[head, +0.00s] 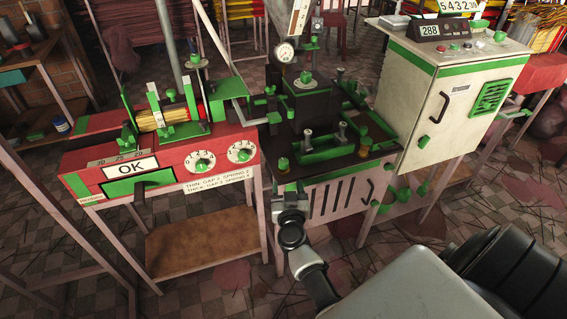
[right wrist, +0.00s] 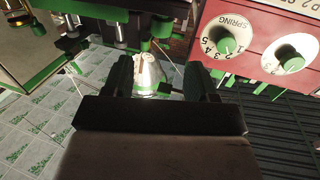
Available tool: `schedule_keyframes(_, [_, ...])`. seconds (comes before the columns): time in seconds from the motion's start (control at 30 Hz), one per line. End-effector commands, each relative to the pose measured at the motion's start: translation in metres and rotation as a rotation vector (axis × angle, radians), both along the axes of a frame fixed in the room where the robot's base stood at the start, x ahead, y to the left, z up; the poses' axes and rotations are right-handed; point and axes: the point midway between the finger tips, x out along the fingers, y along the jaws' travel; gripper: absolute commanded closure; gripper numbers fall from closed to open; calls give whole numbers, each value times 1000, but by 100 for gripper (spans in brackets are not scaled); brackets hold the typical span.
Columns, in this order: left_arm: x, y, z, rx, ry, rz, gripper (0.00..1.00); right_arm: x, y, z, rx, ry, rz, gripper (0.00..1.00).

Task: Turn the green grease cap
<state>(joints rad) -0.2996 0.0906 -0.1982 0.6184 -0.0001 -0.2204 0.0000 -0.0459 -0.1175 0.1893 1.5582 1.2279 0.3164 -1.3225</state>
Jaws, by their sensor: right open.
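In the right wrist view, the two dark green fingers (right wrist: 158,82) are spread apart. A green piece (right wrist: 161,27) and a bright pale cone-shaped part show beyond and between them; I cannot tell whether either is the cap. No contact is clear. My left gripper is not in view.
The red bench (head: 215,178) with two numbered dials and an OK sign stands left of the press. A beige cabinet (head: 415,100) stands at the right. Green knobs (head: 391,193) stick out at the press's lower right. Tiled floor is open in front.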

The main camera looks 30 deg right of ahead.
Motion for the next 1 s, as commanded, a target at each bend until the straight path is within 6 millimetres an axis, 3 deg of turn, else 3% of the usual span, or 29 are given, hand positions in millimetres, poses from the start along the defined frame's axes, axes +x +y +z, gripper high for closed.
schedule_keyframes(0.4, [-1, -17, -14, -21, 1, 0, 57, 61, -34, 2, -3, -6, -5, 43])
schedule_keyframes(0.6, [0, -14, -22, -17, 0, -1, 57, 85, -47, 1, -3, -4, -4, 43])
schedule_keyframes(1.0, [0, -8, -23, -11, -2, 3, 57, 93, -51, 2, -1, -3, -3, 43])
